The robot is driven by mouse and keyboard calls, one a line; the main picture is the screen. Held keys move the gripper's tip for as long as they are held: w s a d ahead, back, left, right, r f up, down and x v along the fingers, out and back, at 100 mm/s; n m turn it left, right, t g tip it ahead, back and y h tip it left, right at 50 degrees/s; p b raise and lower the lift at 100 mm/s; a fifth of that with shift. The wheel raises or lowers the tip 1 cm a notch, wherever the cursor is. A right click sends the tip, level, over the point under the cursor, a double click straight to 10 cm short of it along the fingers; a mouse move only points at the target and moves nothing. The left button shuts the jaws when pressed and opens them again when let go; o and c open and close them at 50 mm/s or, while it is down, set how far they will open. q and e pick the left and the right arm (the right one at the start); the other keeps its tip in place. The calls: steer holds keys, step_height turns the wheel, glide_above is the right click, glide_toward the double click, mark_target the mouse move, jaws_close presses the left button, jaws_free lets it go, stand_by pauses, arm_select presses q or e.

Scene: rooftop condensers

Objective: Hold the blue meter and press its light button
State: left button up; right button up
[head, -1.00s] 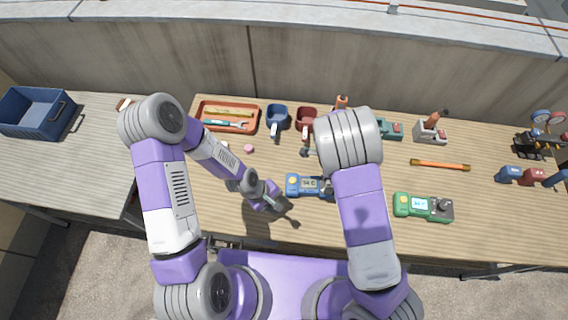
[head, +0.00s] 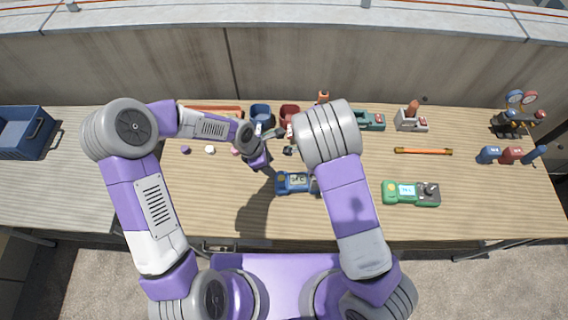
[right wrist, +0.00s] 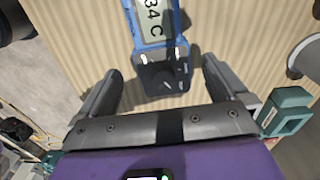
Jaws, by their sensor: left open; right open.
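The blue meter (head: 295,183) lies on the wooden table below the middle of the head view. It has a yellow spot at its left end and a display; its right end is partly hidden by my right arm. In the right wrist view, the blue meter (right wrist: 152,22) shows large display characters and a dark end section. My right gripper (right wrist: 162,70) is open, with its fingers on either side of that dark end, not closed on it. My left gripper (head: 268,171) is open and empty, just up and left of the meter.
A green meter (head: 411,193) lies to the right. An orange rod (head: 423,151), a grey holder (head: 411,123) and gauges (head: 515,98) lie behind and right. Blue (head: 261,113) and red (head: 289,114) cups stand at the back. A blue bin (head: 22,132) is far left. The table's front left is clear.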

mark_target(304, 182)
step_height(304, 182, down, 7)
steer(key=shift+f, duration=0.1)
stand_by(0.3)
steer(key=c, duration=0.9)
arm_select(q)
jaws_close()
arm_select(e)
steer(key=shift+c, duration=0.6)
stand_by(2.5)
